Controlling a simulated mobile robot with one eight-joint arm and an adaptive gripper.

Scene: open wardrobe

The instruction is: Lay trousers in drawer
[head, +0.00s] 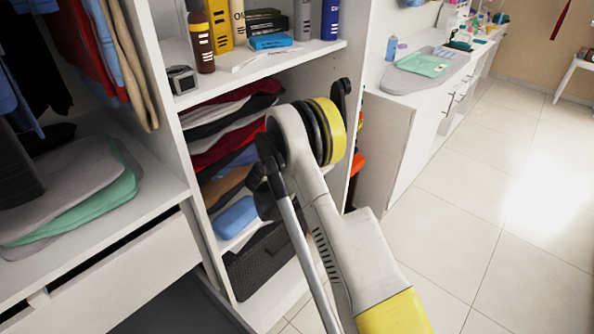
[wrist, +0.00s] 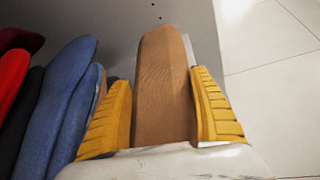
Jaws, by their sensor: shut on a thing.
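The brown folded garment, apparently the trousers (wrist: 163,95), stands between my yellow fingers in the wrist view. My gripper (wrist: 162,78) is shut on it, with one finger against each side. In the head view, brown cloth (head: 226,186) shows in the shelf stack left of my arm; my fingers are hidden behind the arm there. A white drawer (head: 125,283) is at the lower left under the wardrobe shelf. Below it, a dark drawer interior (head: 172,310) shows, partly cut off by the frame.
Blue folded clothes (wrist: 62,100) stand close left of my gripper. Other folded clothes (head: 228,125) fill the shelf. Bottles and boxes stand on the shelf above (head: 205,80). Grey and green folded cloths (head: 75,195) lie above the drawers. The tiled floor (head: 480,240) at right is clear.

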